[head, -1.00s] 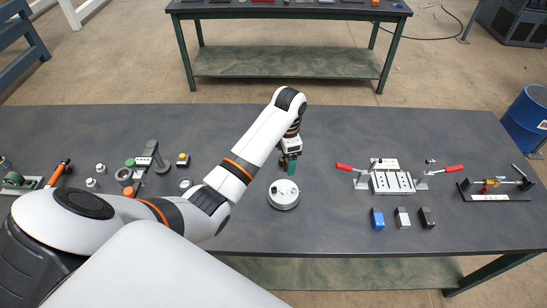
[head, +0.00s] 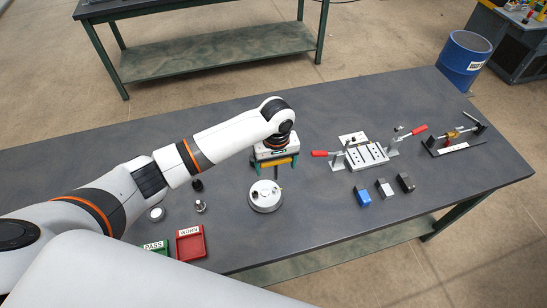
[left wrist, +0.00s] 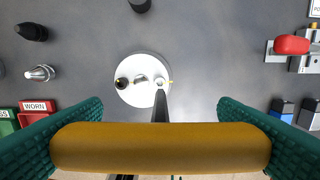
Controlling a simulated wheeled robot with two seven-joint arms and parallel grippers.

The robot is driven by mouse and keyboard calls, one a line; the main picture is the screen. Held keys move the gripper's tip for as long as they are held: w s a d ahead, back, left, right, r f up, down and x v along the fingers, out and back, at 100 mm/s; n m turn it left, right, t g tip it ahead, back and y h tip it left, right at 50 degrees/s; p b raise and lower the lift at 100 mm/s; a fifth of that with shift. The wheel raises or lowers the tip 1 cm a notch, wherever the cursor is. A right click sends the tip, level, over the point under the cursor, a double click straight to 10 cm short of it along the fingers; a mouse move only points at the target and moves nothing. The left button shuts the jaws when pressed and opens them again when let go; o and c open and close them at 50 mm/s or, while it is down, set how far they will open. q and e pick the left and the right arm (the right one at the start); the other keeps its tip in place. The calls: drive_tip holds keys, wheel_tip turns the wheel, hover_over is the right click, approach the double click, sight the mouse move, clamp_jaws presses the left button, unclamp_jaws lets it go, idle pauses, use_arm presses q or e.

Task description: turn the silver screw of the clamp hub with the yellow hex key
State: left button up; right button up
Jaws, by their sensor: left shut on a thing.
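The clamp hub (head: 265,197) is a round silver-white disc on the bench, also in the left wrist view (left wrist: 127,96). A dark knob and small silver round parts sit on its top; I cannot tell for sure which one is the silver screw. My left gripper (head: 277,163) is above the hub's far side, its teal fingers shut on the yellow handle of the hex key (left wrist: 160,148). The dark shank points down at the hub's right part in the left wrist view. Whether its tip touches the screw is unclear. My right gripper is not in view.
A red WORN tray (head: 190,244) and a green PASS tray (head: 155,249) lie at the front. A fixture with red handles (head: 366,155) stands to the right, with blue (head: 363,197), grey (head: 385,188) and black blocks (head: 405,183) before it. A silver fitting (head: 200,206) stands left of the hub.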

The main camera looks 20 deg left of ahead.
sight(275, 177)
use_arm(q)
drive_tip(key=shift+f, duration=2.15)
drive_tip(key=shift+a, duration=0.15)
drive_tip(key=shift+f+b, duration=0.3)
drive_tip(key=shift+f, duration=0.45)
drive_tip(key=shift+r+p, duration=0.3)
drive_tip(key=shift+r, duration=0.05)
drive_tip(key=shift+f, duration=0.7)
drive_tip(key=o, duration=0.6)
drive_tip(key=shift+c, duration=0.2)
drive_tip(key=c, duration=0.6)
